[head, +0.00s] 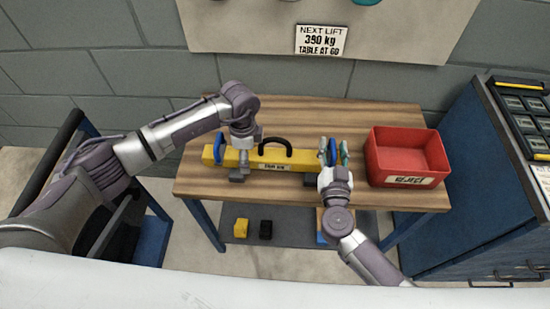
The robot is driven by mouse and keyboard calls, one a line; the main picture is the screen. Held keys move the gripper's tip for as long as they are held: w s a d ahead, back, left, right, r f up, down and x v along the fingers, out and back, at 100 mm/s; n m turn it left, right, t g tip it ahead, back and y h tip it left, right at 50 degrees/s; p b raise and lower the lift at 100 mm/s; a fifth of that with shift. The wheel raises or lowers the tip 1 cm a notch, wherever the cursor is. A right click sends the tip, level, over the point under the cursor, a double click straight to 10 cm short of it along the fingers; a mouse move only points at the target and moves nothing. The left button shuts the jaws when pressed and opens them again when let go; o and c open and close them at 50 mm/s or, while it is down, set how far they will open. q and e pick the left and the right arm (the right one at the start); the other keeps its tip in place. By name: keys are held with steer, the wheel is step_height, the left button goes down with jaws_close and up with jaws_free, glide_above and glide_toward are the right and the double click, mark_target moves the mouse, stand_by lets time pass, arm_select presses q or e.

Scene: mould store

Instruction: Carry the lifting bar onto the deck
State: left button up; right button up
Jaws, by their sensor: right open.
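The lifting bar (272,157) is yellow with a black arched handle (275,143) and a small label. It lies left to right on the wooden table (300,115). A blue disc (219,147) is at its left end. My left gripper (242,160) reaches down at the bar's left part; its finger gap is unclear. My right gripper (327,158) is open at the bar's right end and hides part of it. I cannot tell whether either touches the bar. The deck cannot be clearly identified.
A red bin (406,157) marked REJECT stands right of the bar. A blue cabinet (480,175) is at the far right. A yellow block (241,228) and a black block (266,230) lie on the lower shelf. A dark-railed blue frame (150,240) stands left.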

arm_select(q)
steer(key=c, duration=0.8)
arm_select(e)
steer(key=c, duration=0.8)
arm_select(q)
jaws_close()
arm_select(e)
jaws_close()
